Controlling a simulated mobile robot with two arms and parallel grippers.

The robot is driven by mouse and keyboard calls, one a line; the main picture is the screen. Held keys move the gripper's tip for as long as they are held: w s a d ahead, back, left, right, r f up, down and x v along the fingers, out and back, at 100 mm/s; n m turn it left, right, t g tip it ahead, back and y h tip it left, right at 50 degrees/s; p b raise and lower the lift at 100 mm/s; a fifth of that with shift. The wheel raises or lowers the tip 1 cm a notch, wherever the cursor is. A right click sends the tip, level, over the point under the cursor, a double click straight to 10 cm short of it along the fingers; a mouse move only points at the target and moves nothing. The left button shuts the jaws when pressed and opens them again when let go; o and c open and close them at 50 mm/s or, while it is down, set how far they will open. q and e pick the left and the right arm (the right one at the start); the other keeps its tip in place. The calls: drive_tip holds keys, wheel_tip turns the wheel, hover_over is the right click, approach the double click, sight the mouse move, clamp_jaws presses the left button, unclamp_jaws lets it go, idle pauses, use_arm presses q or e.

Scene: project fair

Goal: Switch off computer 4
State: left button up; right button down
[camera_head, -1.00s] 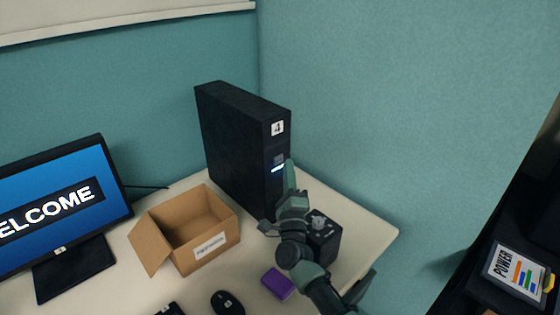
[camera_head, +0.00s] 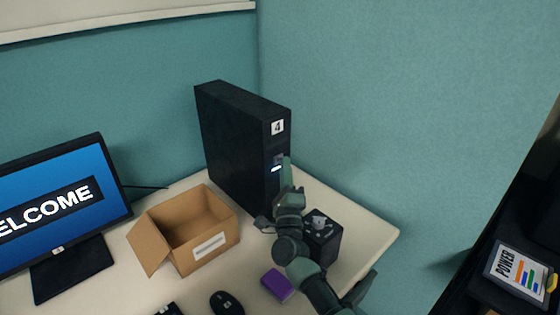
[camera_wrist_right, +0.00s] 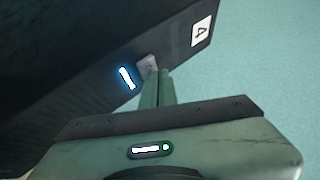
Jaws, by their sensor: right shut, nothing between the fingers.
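Computer 4 (camera_head: 236,150) is a tall black tower standing upright at the back of the desk, with a white "4" label (camera_head: 277,127) on its front. A lit blue-white light (camera_head: 276,169) glows on its front; it also shows in the right wrist view (camera_wrist_right: 126,78). Beside the light is a small grey square button (camera_wrist_right: 148,64). My right gripper (camera_head: 286,163) is shut and empty, its fingertips at the front of the tower. In the right wrist view the shut fingers (camera_wrist_right: 157,82) reach to the button's edge; I cannot tell if they touch it. My left gripper is not in view.
An open cardboard box (camera_head: 207,236) stands left of the tower. A monitor reading "WELCOME" (camera_head: 50,205) is at the left. A black cube-like object (camera_head: 325,238), a purple block (camera_head: 277,285) and a mouse (camera_head: 226,303) lie near my right arm. Partition walls close the back and right.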

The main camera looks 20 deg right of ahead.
drive_tip(key=shift+w, duration=0.2)
drive_tip(key=shift+s, duration=0.1)
drive_tip(key=shift+s+d, duration=0.25)
drive_tip(key=shift+s, duration=0.5)
drive_tip(key=s+d+p, duration=0.2)
drive_tip(key=s, duration=0.3)
drive_tip(key=shift+s, duration=0.35)
drive_tip(key=shift+a, duration=0.15)
idle(0.4)
